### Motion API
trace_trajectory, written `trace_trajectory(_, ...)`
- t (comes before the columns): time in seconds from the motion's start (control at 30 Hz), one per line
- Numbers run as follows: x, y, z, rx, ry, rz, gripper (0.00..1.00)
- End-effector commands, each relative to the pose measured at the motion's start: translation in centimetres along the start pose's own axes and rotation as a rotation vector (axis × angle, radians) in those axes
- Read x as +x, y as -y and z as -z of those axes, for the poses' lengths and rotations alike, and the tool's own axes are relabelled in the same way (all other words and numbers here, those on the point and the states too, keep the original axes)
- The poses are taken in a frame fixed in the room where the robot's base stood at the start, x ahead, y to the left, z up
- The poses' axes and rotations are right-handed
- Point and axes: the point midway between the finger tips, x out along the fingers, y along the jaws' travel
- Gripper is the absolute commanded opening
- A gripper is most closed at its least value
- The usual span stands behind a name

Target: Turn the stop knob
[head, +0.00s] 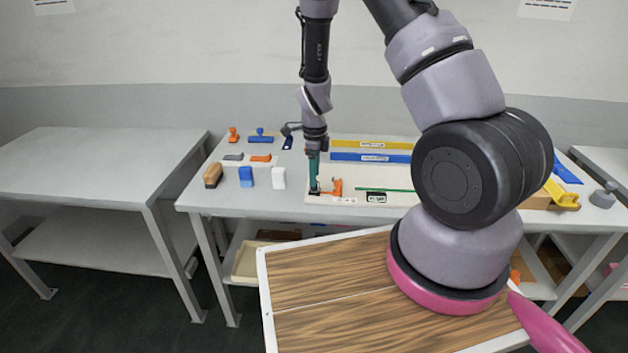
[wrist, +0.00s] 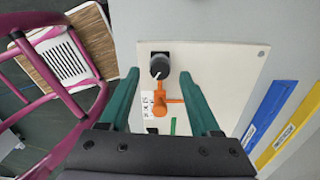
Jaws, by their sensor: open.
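A round black knob (wrist: 160,66) with a white pointer line sits on a pale board (wrist: 225,62). It is the likely stop knob, but its label is too small to read. My gripper (wrist: 159,76) is open, with its green fingers on either side of the knob in the wrist view. I cannot tell whether they touch it. In the head view my gripper (head: 314,178) points down at the left part of the pale board (head: 385,205), and the knob is mostly hidden there.
An orange handle-like part (wrist: 162,105) and a white label (wrist: 147,104) are close to the knob. A green strip (head: 385,189), a blue bar (head: 370,157) and a yellow bar (head: 372,144) lie to the right and behind. Several blocks and stamps stand left on the table (head: 205,200).

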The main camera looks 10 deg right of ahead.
Motion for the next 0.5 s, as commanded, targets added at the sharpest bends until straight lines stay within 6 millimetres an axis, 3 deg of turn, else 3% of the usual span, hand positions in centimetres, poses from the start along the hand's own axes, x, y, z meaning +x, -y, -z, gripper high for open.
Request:
trace_trajectory(0.2, 2.3, 0.1, 0.0, -0.001, 0.000, 0.001, 0.64)
trace_trajectory(0.5, 2.6, 0.1, 0.0, -0.001, 0.001, 0.002, 0.64)
